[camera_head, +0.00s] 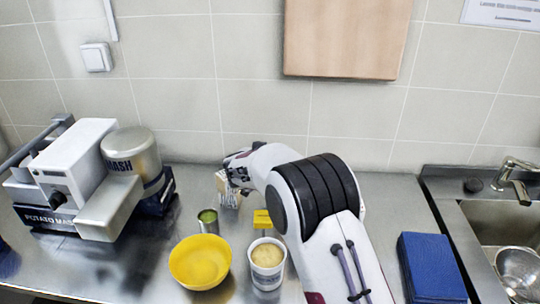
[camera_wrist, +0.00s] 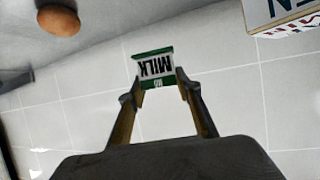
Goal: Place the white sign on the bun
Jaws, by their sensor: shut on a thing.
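My gripper (camera_wrist: 160,84) is shut on a small white sign (camera_wrist: 154,66) with green bands and the black word MILK, which appears upside down in the wrist view. The fingertips grip it at its two sides. A brown rounded bun (camera_wrist: 58,20) lies at the top left of the wrist view, apart from the sign. In the head view my gripper (camera_head: 229,190) is over the back of the counter. The sign is small and unclear there, and I cannot make out the bun.
A potato masher machine (camera_head: 92,185) stands left. A yellow bowl (camera_head: 200,262), a green-topped metal cup (camera_head: 208,221), a white tub (camera_head: 267,264) and a yellow block (camera_head: 262,220) stand near the arm. A lettered box (camera_wrist: 285,14) edges into the wrist view.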

